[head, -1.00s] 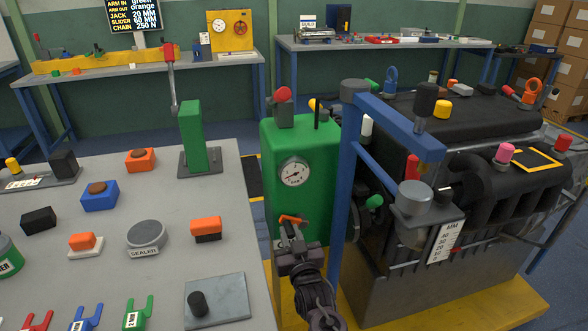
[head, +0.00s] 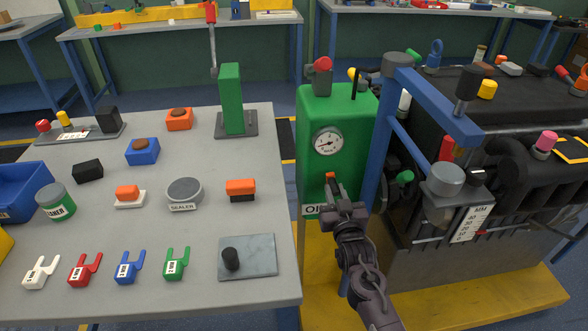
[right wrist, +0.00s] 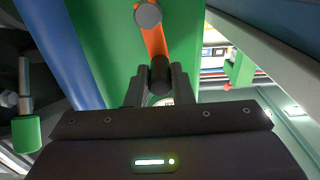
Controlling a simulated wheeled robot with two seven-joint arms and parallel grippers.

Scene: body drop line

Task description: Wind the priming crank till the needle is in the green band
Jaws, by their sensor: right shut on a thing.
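The priming crank (head: 331,180) is orange and sits low on the front of a green cabinet (head: 312,105). In the right wrist view its orange arm (right wrist: 155,42) runs down from a grey hub to a black grip (right wrist: 160,76). My right gripper (head: 336,198) is shut on that grip, with a finger on each side of it in the right wrist view (right wrist: 160,88). The round white gauge (head: 327,142) is above the crank. Its dark needle is too small to place against a green band. My left gripper is out of view.
A blue post (head: 382,140) with an arm stands just right of the cabinet, by the dark engine (head: 420,262). A grey bench (head: 215,150) with blocks, forks and a sealer tin (head: 185,192) lies left. A yellow platform (head: 480,305) is below.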

